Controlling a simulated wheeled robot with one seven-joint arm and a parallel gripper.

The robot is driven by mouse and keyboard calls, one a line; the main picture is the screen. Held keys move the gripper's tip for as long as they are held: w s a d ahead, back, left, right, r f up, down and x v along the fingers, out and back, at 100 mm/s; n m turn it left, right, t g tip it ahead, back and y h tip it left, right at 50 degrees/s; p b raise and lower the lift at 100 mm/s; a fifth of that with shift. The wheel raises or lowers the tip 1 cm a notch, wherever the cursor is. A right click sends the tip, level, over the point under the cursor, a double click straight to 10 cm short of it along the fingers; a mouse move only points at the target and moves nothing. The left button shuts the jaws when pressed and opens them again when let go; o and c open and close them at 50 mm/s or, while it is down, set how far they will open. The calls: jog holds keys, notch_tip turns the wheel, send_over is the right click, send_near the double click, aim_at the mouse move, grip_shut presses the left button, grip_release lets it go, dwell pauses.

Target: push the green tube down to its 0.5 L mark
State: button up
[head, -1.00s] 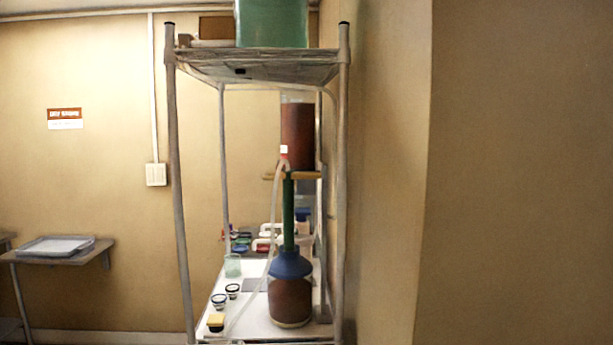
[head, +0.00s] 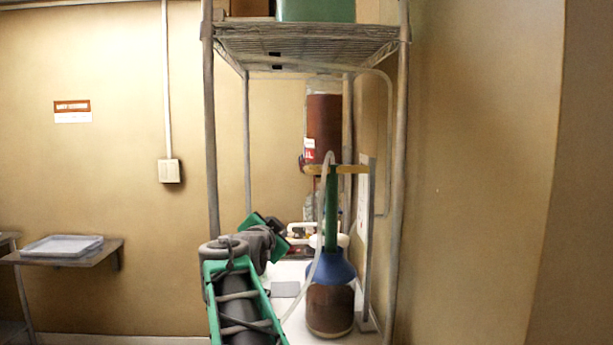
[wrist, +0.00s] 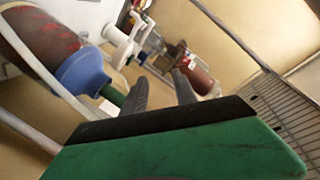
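The green tube (head: 331,210) stands upright out of the blue cap (head: 333,268) of a brown bottle (head: 330,308) on the white shelf. A clear hose arches from near its top down to the left. Its 0.5 L mark cannot be read. In the wrist view a short piece of the green tube (wrist: 112,96) shows beside the blue cap (wrist: 82,75), then passes out of sight behind a finger. My gripper (wrist: 161,88) has its two dark fingers apart, with no object seen held between them. In the head view my arm is left of the bottle; the fingers cannot be made out.
A red-brown container (head: 323,125) sits on a small tan ledge (head: 345,169) near the tube's top. A metal rack post (head: 399,130) stands right of the bottle, and a wire shelf (head: 305,42) is overhead. A white jug (wrist: 120,42) shows behind.

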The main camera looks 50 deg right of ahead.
aim_at(307, 167)
jog(key=s+d+r+m+h, duration=0.2)
jog(key=r+m+h, duration=0.1)
jog(key=r, duration=0.3)
jog(key=s+d+r+m+h, duration=0.2)
jog(key=d+r, duration=0.1)
jog(key=r, duration=0.3)
jog(key=shift+g, duration=0.4)
jog(key=p+x, duration=0.1)
jog(key=x, duration=0.1)
jog(key=p+x, duration=0.1)
jog(key=x, duration=0.1)
jog(key=p+x, duration=0.1)
jog(key=x, duration=0.1)
jog(key=shift+w+d+r, duration=0.1)
jog(key=shift+w+r, duration=0.15)
jog(key=shift+r, duration=0.1)
jog(key=shift+w+d, duration=0.1)
jog(key=shift+d, duration=0.25)
grip_shut()
jog(key=shift+a, duration=0.1)
